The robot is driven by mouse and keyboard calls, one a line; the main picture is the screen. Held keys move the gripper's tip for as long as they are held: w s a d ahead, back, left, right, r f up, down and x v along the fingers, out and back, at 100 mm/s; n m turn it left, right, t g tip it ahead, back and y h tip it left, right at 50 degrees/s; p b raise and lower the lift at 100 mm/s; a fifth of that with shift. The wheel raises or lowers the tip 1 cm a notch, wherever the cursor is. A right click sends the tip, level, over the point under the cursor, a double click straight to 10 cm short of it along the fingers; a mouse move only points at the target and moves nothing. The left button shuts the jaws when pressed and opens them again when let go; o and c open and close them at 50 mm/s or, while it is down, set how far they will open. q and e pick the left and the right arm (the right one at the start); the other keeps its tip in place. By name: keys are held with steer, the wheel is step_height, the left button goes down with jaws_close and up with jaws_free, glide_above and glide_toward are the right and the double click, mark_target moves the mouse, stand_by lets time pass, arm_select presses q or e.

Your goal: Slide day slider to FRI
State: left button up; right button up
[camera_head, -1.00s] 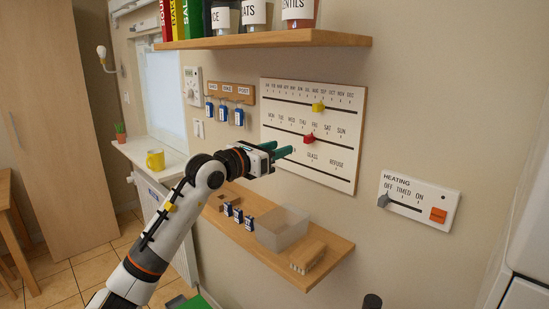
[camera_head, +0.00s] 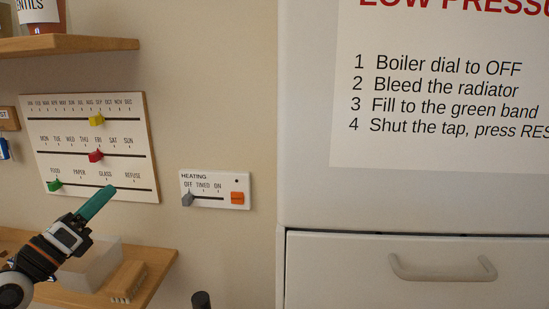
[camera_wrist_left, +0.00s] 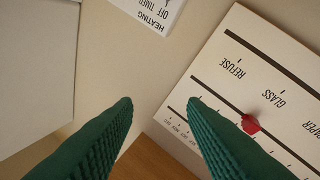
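The white wall board (camera_head: 150,175) has three slider rows. The red day slider (camera_head: 95,156) stands on the middle track, just below the FRI label. The yellow slider (camera_head: 97,120) is on the month track, and the green slider (camera_head: 54,186) is below FOOD. My left gripper (camera_head: 108,192) is in front of the board's lower part, below the red slider and apart from it. In the left wrist view its green fingers (camera_wrist_left: 160,102) are spread with nothing between them; the red slider (camera_wrist_left: 250,124) shows beyond the right finger. My right gripper is not in view.
The heating panel (camera_head: 214,190) is on the wall to the right. A wooden shelf (camera_head: 150,285) below the board holds a clear bin (camera_head: 92,268) and a wooden block (camera_head: 127,280). A white cabinet (camera_head: 350,225) fills the right. Another shelf (camera_head: 100,44) is above.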

arm_select(q)
steer(key=s+f+n+g+y, duration=0.2)
steer(key=s+f+n+y, duration=0.25)
steer(key=f+n, duration=0.45)
steer(key=s+f+n+g+y, duration=0.25)
steer(key=f+n+y, duration=0.45)
steer(key=n, duration=0.4)
steer(key=s+f+n+g+y, duration=0.2)
steer(key=s+f+n+y, duration=0.2)
steer(key=f+n, duration=0.55)
steer(key=s+d+f+n+g+h, duration=0.2)
steer(key=s+d+f+g+h, duration=0.25)
steer(key=s+d+f, duration=0.35)
steer(key=s+d+f+n+g+h, duration=0.1)
steer(key=s+d+f+g+h, duration=0.2)
steer(key=s+d+f+g, duration=0.5)
steer(key=s+a+f, duration=0.1)
steer(key=s+f, duration=0.1)
steer(key=f, duration=1)
steer(key=s+a+f, duration=0.1)
steer(key=f, duration=1)
steer(key=s+a+f, duration=0.1)
steer(key=s+f, duration=0.7)
steer(key=s+a+f, duration=0.2)
steer(key=s+f, duration=0.7)
steer(key=shift+a+f+g, duration=0.25)
steer(key=shift+f+g, duration=0.05)
